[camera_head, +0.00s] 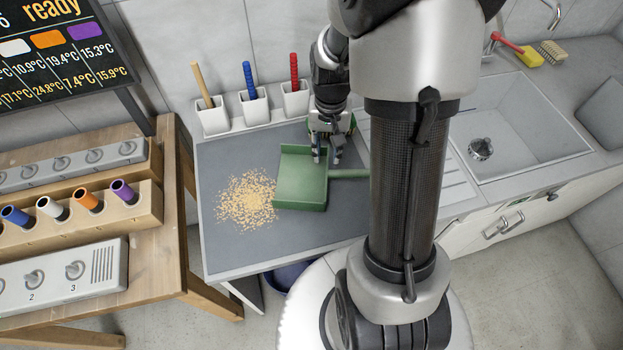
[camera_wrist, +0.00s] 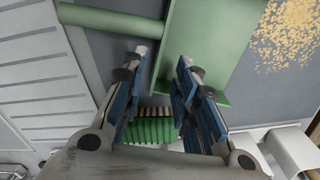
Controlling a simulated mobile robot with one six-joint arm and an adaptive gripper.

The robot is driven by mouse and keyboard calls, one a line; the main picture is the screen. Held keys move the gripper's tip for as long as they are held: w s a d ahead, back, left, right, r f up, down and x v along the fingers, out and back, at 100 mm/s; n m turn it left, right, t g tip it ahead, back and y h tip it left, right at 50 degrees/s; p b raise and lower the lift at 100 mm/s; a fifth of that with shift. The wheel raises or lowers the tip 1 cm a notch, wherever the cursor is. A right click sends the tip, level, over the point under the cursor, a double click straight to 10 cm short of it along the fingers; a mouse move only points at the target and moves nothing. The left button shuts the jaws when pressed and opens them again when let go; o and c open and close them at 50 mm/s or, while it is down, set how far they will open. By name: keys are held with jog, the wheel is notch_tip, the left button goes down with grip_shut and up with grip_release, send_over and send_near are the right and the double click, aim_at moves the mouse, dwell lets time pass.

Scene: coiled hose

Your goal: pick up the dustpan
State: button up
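The green dustpan (camera_head: 301,190) lies on the grey mat, with its handle (camera_head: 348,173) pointing right. In the wrist view its pan (camera_wrist: 218,45) is at the upper right and its handle (camera_wrist: 95,18) at the upper left. My gripper (camera_head: 328,158) is over the back right corner of the pan, behind the handle. In the wrist view my gripper (camera_wrist: 162,62) is open, with its blue-padded fingers apart and nothing held between them. The handle lies beyond the fingertips; the height gap is hard to tell.
Tan crumbs (camera_head: 247,199) lie left of the pan. A green-bristled brush (camera_wrist: 150,128) is near the wall, partly behind my gripper. White cups (camera_head: 254,107) with coloured handles stand at the back. The sink (camera_head: 520,125) is right, a wooden table (camera_head: 160,235) left.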

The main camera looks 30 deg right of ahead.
aim_at(325, 175)
notch_tip(325, 175, down, 5)
jog(key=b, duration=0.2)
jog(key=shift+s+d+f+b, duration=0.1)
jog(key=shift+s+f+b, duration=0.1)
jog(key=shift+b, duration=0.1)
jog(key=shift+c, duration=0.4)
grip_shut()
